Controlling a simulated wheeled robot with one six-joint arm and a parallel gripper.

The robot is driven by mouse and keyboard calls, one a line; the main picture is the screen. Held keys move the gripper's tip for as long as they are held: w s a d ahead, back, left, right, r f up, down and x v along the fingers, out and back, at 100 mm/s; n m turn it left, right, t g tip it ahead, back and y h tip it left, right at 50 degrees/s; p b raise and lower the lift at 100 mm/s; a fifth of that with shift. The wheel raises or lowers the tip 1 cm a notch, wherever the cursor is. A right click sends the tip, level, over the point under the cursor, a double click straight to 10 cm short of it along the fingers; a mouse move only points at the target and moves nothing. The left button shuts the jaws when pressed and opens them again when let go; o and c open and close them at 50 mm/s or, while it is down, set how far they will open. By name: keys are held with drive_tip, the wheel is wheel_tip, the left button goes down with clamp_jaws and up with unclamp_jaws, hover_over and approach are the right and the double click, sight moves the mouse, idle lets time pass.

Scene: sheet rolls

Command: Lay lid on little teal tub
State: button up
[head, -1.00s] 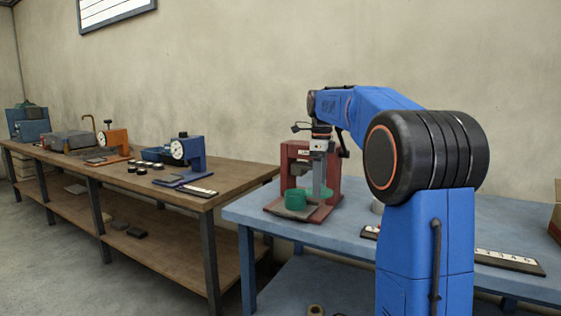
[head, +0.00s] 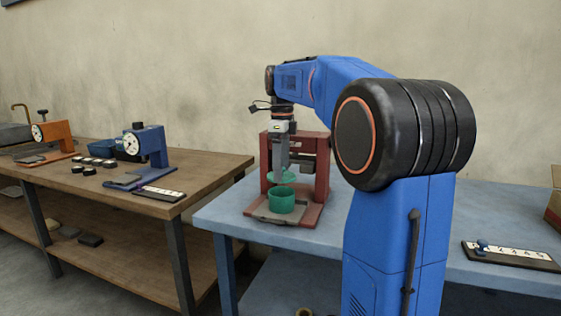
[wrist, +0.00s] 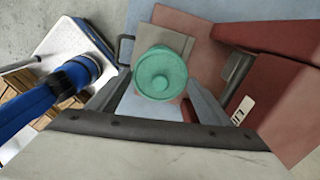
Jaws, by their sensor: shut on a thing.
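The little teal tub (head: 281,203) stands on the base plate of a red press-like stand on the blue table. The teal lid (head: 284,177) hangs level just above the tub's mouth, with a small gap showing between them. My gripper (head: 281,168) points straight down and is shut on the lid from above. In the wrist view the round lid (wrist: 160,72) with its raised centre lies at the fingertips and hides most or all of the tub below.
The red stand (head: 318,165) rises close behind and right of the lid. A number strip (head: 510,256) lies on the blue table at right, by a cardboard box (head: 554,212). A wooden bench (head: 210,170) with a blue gauge device (head: 150,157) stands at left.

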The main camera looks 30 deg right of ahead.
drive_tip(key=shift+f, duration=2)
drive_tip(key=shift+f, duration=0.45)
idle(1.3)
drive_tip(key=o, duration=1.3)
drive_tip(key=shift+c, duration=0.2)
drive_tip(key=shift+r, duration=3.5)
